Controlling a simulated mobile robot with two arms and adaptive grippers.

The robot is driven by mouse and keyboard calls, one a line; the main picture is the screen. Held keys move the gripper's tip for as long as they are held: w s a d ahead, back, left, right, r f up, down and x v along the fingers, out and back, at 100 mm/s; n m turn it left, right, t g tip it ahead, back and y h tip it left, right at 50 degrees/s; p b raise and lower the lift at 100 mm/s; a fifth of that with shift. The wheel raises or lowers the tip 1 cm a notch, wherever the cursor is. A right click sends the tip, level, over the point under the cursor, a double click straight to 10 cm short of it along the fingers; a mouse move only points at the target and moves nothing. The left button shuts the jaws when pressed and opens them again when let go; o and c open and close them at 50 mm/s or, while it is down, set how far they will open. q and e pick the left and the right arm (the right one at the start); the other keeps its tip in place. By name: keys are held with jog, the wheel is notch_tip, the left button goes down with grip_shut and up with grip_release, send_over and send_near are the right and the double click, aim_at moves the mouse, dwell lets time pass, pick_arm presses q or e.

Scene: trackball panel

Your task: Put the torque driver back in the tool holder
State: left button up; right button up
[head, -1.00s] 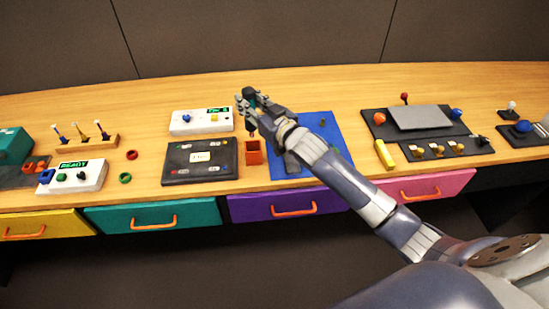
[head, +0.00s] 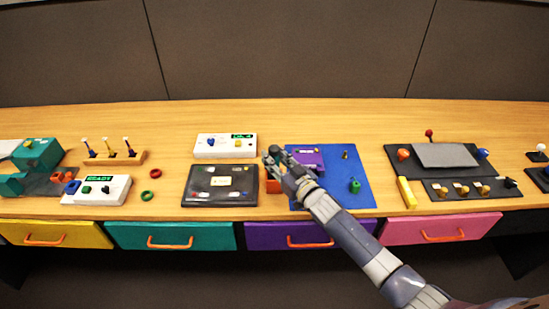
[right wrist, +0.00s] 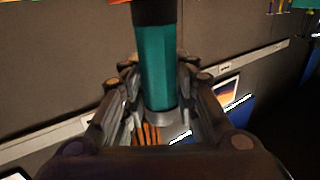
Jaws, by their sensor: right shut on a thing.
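My right gripper (head: 272,158) is just behind and over the orange square tool holder (head: 272,185), hiding part of it in the head view. In the right wrist view the torque driver (right wrist: 158,65) stands roughly upright, with a teal handle, a dark cap and a grey collar. My right gripper (right wrist: 160,108) is shut on it, fingers on both sides. Orange surfaces of the holder (right wrist: 147,133) show below the driver. The driver's lower end is hidden, so I cannot tell whether it is inside the holder. My left gripper is not in view.
A black panel (head: 220,201) lies left of the holder, with a white box (head: 225,146) behind it. A blue mat (head: 335,195) with small parts lies to the right. A wooden rack (head: 115,158) with several tools stands further left. The table's back strip is clear.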

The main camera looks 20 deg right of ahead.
jog(key=shift+f, duration=0.1)
jog(key=o, duration=1)
jog(key=shift+o, duration=0.2)
jog(key=shift+r, duration=0.25)
jog(key=b+v, duration=0.1)
jog(key=v, duration=1.1)
